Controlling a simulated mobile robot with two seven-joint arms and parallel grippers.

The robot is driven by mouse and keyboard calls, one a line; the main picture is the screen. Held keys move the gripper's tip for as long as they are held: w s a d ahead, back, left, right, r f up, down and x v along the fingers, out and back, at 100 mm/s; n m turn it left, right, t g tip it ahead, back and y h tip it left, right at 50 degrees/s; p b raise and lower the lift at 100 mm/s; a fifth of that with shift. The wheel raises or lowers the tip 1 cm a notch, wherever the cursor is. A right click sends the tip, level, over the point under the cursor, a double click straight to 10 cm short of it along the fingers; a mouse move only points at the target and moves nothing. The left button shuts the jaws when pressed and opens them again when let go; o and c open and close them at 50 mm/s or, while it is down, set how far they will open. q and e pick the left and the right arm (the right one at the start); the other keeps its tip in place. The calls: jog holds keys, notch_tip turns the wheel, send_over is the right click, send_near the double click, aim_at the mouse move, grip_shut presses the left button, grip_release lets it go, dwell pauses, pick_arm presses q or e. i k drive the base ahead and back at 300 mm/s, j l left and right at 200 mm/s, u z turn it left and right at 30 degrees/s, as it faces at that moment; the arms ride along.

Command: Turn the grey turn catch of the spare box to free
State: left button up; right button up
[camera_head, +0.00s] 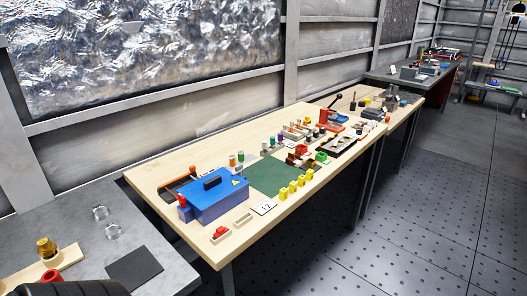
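A blue box (215,199) with a black handle on its lid and a small yellow mark stands near the left end of the wooden table. I cannot tell whether it is the spare box. I cannot make out a grey turn catch on it or elsewhere at this size. Neither of my grippers shows. A dark rounded shape at the bottom left edge is cut off, and I cannot tell what it is.
The wooden table (150,182) holds a green mat (272,177), several yellow blocks (293,187), a number card (264,207) and small coloured parts. A grey table (65,225) at left carries clear rings (112,232) and a dark pad (134,268). The floor at right is open.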

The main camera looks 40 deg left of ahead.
aim_at(238, 169)
jog(key=i, duration=0.9)
jog(key=i+u, duration=0.1)
jog(key=i, duration=0.85)
jog(key=i+l, duration=0.2)
jog(key=i, duration=0.7)
jog(key=i+u, duration=0.1)
jog(key=u, duration=1.35)
